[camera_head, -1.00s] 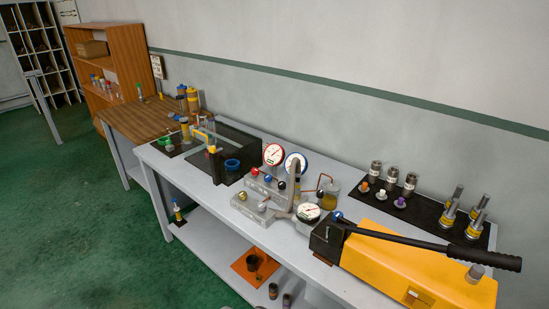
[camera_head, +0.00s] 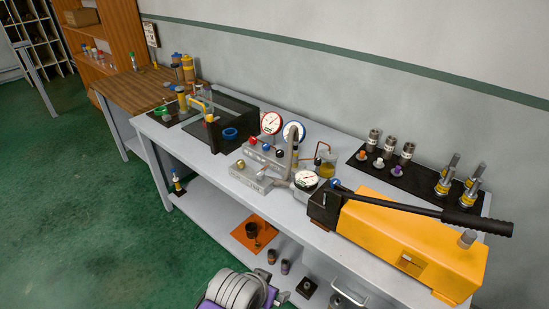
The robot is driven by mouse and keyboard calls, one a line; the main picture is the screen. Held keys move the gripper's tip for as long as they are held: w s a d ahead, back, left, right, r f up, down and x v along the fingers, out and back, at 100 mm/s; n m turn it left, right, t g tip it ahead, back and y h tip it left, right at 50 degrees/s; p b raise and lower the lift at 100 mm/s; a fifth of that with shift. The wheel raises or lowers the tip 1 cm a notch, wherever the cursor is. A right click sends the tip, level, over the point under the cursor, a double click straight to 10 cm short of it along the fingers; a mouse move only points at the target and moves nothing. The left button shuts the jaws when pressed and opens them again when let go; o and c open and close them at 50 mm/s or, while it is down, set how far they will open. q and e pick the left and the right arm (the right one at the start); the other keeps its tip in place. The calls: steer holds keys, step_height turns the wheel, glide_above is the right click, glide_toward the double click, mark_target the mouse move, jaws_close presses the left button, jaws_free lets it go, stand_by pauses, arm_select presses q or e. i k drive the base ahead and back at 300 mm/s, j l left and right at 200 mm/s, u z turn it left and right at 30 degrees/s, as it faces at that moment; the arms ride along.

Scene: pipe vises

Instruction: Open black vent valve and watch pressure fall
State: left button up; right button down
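A grey valve block (camera_head: 252,177) stands on the middle of the bench. Red (camera_head: 253,141) and blue (camera_head: 266,147) knobs sit on its back part. A small dark knob (camera_head: 279,154) beside the blue one looks like the black vent valve; its setting is too small to tell. A brass-coloured knob (camera_head: 241,164) is at the front left. A red-rimmed gauge (camera_head: 271,122) and a blue-rimmed gauge (camera_head: 293,133) stand behind the block. A third gauge (camera_head: 306,180) lies tilted by the pump. The needle readings are too small to read. Neither gripper is in view.
A yellow hand pump (camera_head: 405,240) with a long black lever (camera_head: 420,207) fills the bench's right end. A black tray (camera_head: 405,178) of fittings is behind it. My grey and purple arm part shows at the bottom edge.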

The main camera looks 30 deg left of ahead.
mark_target(280, 153)
steer(key=i+j, duration=0.25)
steer(key=j, duration=0.2)
steer(key=i+j+u, duration=0.1)
steer(key=i+j, duration=0.5)
steer(key=j, duration=0.25)
steer(key=i+j+u, duration=0.15)
steer(key=u, duration=0.2)
steer(key=i+j+u, duration=0.15)
steer(key=u, duration=0.25)
steer(key=i+u, duration=0.35)
steer(key=k, duration=0.1)
